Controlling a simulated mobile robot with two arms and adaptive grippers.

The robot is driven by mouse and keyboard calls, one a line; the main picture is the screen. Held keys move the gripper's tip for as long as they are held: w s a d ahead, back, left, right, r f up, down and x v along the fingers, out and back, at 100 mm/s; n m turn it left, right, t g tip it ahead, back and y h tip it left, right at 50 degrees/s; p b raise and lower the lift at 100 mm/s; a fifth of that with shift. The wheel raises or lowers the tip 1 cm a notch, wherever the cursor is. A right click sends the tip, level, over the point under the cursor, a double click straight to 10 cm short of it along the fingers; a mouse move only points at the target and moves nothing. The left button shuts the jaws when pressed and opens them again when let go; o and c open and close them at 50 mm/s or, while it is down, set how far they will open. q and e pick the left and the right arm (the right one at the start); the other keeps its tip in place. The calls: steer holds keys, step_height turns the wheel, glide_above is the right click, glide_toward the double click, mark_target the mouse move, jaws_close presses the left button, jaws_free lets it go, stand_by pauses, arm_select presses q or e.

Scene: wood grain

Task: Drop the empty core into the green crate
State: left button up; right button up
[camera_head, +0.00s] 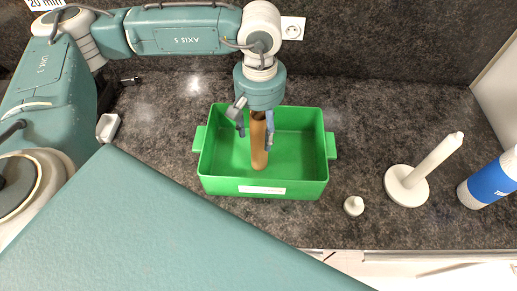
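The empty core (259,150) is a brown tube. It stands roughly upright, slightly tilted, with its lower end inside the outline of the green crate (220,185). My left gripper (255,125) is over the crate and points down, with its fingers on both sides of the core's upper end. The fingers look closed on the core. Whether the core's lower end touches the crate floor is hard to tell. The crate is otherwise empty. My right gripper is not in view.
To the right stand a white holder with an upright post (432,160), a small white knob-like piece (353,206) and a blue and white roll or bottle (490,185). A small white object (108,127) lies left of the crate. The counter's front edge runs below; a wall with a socket (293,28) is behind.

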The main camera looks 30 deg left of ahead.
arm_select(q)
step_height(320, 180, up, 12)
stand_by(0.6)
stand_by(0.4)
